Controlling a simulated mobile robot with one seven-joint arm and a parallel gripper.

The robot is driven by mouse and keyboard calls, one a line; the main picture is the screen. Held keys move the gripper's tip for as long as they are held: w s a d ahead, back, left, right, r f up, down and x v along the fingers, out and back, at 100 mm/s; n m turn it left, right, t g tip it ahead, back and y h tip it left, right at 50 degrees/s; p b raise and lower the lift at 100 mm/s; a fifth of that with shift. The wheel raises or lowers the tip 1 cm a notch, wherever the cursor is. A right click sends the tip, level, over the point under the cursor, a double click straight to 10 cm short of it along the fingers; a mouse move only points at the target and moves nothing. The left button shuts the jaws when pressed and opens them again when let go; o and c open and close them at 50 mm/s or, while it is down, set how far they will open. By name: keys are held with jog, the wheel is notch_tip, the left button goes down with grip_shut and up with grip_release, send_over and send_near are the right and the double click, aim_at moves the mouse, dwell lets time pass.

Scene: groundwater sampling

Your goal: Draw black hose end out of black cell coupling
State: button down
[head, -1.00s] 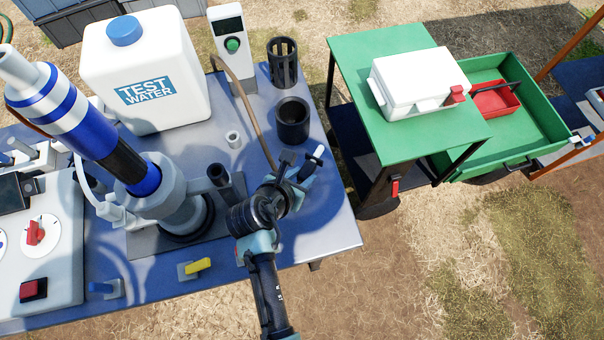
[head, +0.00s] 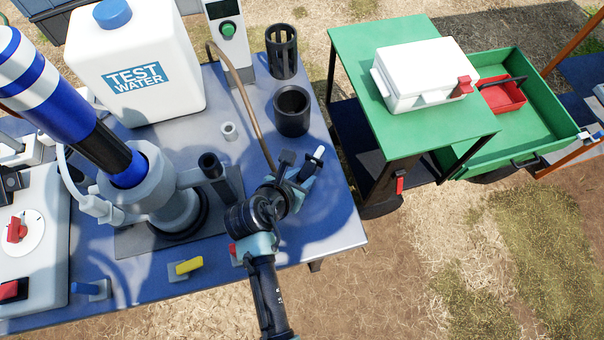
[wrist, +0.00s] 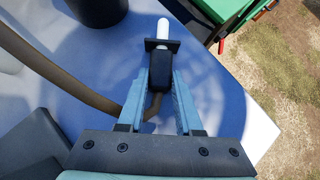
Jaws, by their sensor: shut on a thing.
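My gripper (head: 299,178) is over the right part of the blue table. It is shut on a black piece with a flange and a white tip (wrist: 158,70), and a brown line (head: 236,80) runs from this piece to the meter. The white tip (head: 319,152) points away from my gripper, with no coupling around it. A black upright tube-like fitting (head: 211,166) stands on the side arm of the grey cell (head: 150,185), left of my gripper and apart from it. I cannot tell for sure which black part is the cell coupling.
A black cup (head: 291,112) and a slotted black holder (head: 281,52) stand behind my gripper. The white meter (head: 227,35) and test-water can (head: 135,75) are farther back. A yellow-handled valve (head: 188,266) is near the front edge. A green cart (head: 380,50) is right of the table.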

jog(key=shift+f, duration=0.1)
jog(key=c, duration=0.5)
grip_release()
jog(key=v, duration=1.3)
jog(key=shift+p, duration=0.45)
